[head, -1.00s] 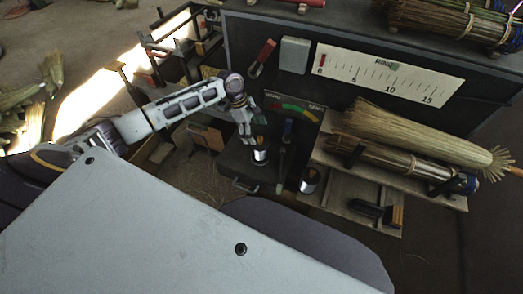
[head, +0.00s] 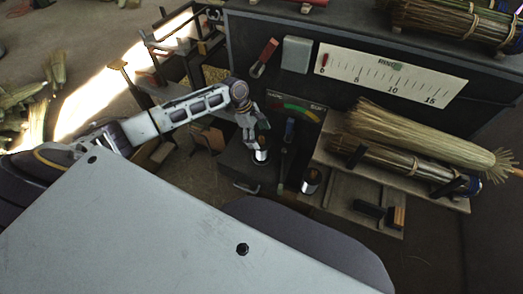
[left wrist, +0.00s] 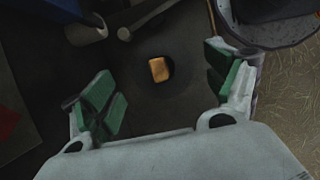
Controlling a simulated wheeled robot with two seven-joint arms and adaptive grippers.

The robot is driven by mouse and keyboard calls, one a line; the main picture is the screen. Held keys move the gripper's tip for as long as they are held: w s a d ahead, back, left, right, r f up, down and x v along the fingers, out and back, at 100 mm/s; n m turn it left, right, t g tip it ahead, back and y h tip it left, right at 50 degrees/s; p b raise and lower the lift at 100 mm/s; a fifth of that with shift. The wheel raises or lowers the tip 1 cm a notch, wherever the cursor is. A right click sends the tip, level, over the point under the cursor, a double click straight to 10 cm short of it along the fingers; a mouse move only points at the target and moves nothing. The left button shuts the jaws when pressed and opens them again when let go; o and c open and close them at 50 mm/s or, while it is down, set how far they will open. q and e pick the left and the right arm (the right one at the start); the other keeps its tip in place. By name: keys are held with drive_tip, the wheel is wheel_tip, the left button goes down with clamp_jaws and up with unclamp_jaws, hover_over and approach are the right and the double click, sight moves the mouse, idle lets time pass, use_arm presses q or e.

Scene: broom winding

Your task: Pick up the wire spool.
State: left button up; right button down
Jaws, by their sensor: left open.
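In the left wrist view the open fingers with green pads (left wrist: 163,87) stand wide apart with nothing gripped. Between them, farther down, lies a small tan piece (left wrist: 159,69) on a dark round patch; I cannot tell whether it belongs to the spool. A second similar spool (head: 311,181) stands to the right. My right gripper is not in view.
A gauge panel (head: 292,106) is behind. Brooms (head: 405,137) rest on a wooden rack at the right. Straw-littered floor is open to the left.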

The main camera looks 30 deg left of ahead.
sight(262, 141)
use_arm(q)
drive_tip(key=shift+d+f, duration=0.1)
drive_tip(key=shift+f, duration=0.4)
drive_tip(key=x, duration=0.2)
drive_tip(key=shift+f, duration=0.45)
drive_tip(key=shift+d+f+b, duration=0.15)
drive_tip(key=shift+f+b, duration=0.15)
drive_tip(key=shift+f, duration=0.1)
drive_tip(key=shift+c, duration=0.4)
drive_tip(key=c, duration=1.4)
drive_tip(key=shift+r, duration=0.7)
wheel_tip(262, 141, up, 7)
drive_tip(key=shift+f+p, duration=0.15)
drive_tip(key=shift+p, duration=0.4)
drive_tip(key=shift+r, duration=0.95)
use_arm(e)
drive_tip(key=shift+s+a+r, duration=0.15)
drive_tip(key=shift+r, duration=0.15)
